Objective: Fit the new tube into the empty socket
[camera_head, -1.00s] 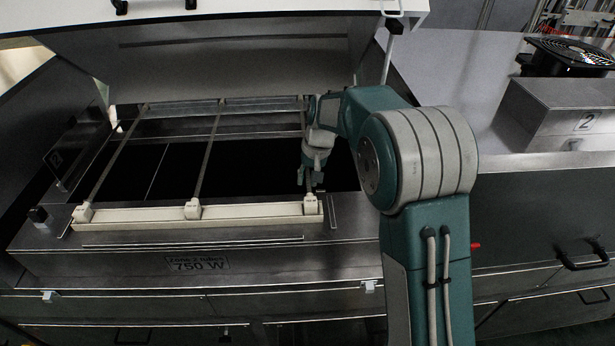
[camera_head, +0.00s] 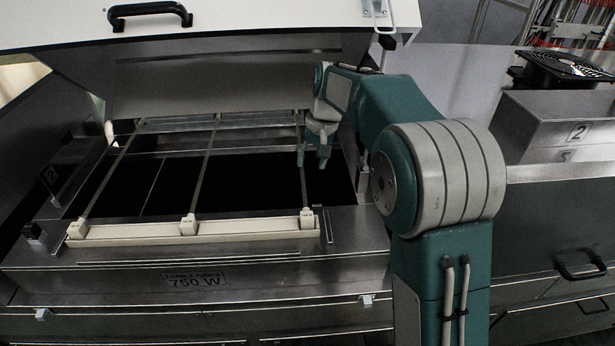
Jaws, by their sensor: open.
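Three thin tubes run from the back rail (camera_head: 180,123) to the cream front rail (camera_head: 240,229) across the dark dryer opening. The left tube (camera_head: 110,172), middle tube (camera_head: 203,168) and right tube (camera_head: 303,186) each meet a white socket block at the front: left (camera_head: 77,229), middle (camera_head: 189,224), right (camera_head: 307,219). I cannot tell which tube is the new one, nor whether its ends are fully seated. My gripper (camera_head: 312,164) is open, pointing down, beside or above the upper part of the right tube. It partly hides that tube and seems to hold nothing.
The raised lid (camera_head: 220,75) hangs behind the opening, with a black handle (camera_head: 150,10) on top. A metal box marked 2 (camera_head: 560,125) and a black fan (camera_head: 565,65) stand at the right. The steel front ledge (camera_head: 190,253) is clear.

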